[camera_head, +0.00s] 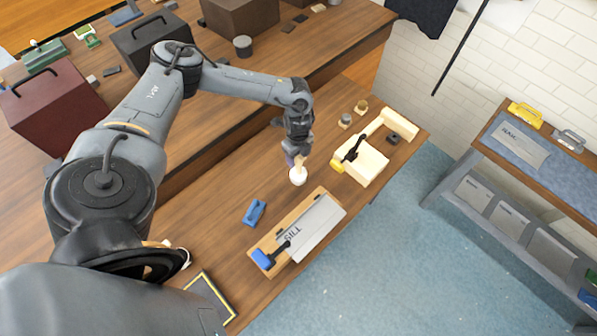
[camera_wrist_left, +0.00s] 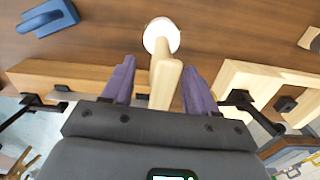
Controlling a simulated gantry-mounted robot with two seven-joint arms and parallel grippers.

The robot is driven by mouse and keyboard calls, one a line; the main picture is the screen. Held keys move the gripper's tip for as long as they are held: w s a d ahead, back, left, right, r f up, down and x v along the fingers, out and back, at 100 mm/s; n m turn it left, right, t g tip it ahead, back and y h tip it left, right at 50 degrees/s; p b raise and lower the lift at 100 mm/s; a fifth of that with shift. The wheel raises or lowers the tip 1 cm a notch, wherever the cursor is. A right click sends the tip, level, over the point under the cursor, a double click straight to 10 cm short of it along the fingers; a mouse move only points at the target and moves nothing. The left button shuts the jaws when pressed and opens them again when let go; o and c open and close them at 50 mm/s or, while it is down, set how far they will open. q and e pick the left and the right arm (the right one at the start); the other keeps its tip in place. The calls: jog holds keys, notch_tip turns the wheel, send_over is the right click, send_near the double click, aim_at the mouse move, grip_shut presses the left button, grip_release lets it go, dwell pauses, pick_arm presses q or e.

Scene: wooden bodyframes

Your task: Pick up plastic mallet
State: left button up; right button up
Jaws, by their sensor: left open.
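The plastic mallet (camera_head: 298,177) has a round white head and a pale wooden handle. It is on the wooden workbench, with its handle rising from the head toward my left gripper. My left gripper (camera_head: 294,158) is just above the head, at the handle. In the left wrist view the white head (camera_wrist_left: 162,34) lies beyond the fingertips. The handle (camera_wrist_left: 165,82) runs between the two purple fingers of my open left gripper (camera_wrist_left: 159,68), with a visible gap on each side. My right gripper is not in view.
A blue tool (camera_head: 254,212) lies on the bench to the left. A wooden board with a metal plate (camera_head: 315,228) and blue-handled clamp is in front. A pale wooden block (camera_head: 365,165) with a black clamp stands close on the right. Bare bench surrounds the mallet.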

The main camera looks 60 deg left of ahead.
aim_at(299, 168)
pick_arm(q)
jog(key=shift+w+f, duration=0.15)
jog(key=shift+f, duration=1.75)
grip_shut()
jog(key=shift+r, duration=0.1)
